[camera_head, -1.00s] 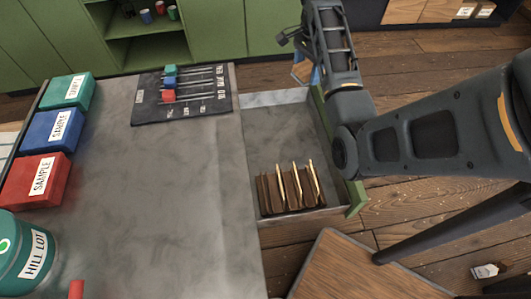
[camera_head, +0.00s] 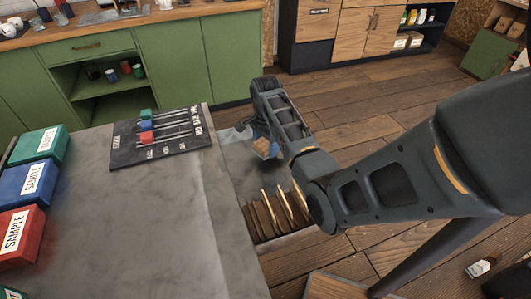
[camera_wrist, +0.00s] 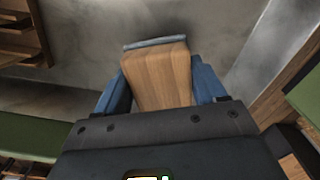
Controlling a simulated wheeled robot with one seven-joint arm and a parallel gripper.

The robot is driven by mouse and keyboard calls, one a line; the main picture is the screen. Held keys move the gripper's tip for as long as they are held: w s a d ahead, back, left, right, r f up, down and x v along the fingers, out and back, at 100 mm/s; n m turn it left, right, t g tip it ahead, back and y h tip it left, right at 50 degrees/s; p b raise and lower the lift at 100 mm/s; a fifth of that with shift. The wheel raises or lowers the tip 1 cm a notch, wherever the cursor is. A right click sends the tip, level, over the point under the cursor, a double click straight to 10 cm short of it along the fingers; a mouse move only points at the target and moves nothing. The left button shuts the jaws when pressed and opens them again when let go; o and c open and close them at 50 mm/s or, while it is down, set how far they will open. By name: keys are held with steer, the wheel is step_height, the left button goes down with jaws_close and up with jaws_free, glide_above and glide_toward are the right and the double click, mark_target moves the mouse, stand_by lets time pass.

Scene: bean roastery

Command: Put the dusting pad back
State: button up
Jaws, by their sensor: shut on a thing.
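The dusting pad (camera_wrist: 160,76) is a wooden block with a thin grey edge at its far end in the wrist view. My gripper (camera_wrist: 162,88) is shut on it, with a blue finger on each side. In the head view the pad (camera_head: 265,148) is small and partly hidden by my gripper (camera_head: 262,139) at the far end of the open drawer (camera_head: 236,156). The drawer has a grey bottom, which lies behind the pad in the wrist view. Whether the pad touches the drawer bottom I cannot tell.
Brown upright slats (camera_head: 270,217) stand in the near part of the drawer. The grey worktop (camera_head: 150,215) holds a dark board with sliders (camera_head: 158,138) and green, blue (camera_head: 28,183) and red sample boxes. Green cabinets (camera_head: 170,65) stand behind.

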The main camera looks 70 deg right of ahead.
mark_target(266, 142)
steer(key=shift+f, duration=2)
steer(key=shift+f, duration=0.1)
steer(key=o, duration=1)
step_height(266, 142, up, 12)
steer(key=shift+r, duration=0.1)
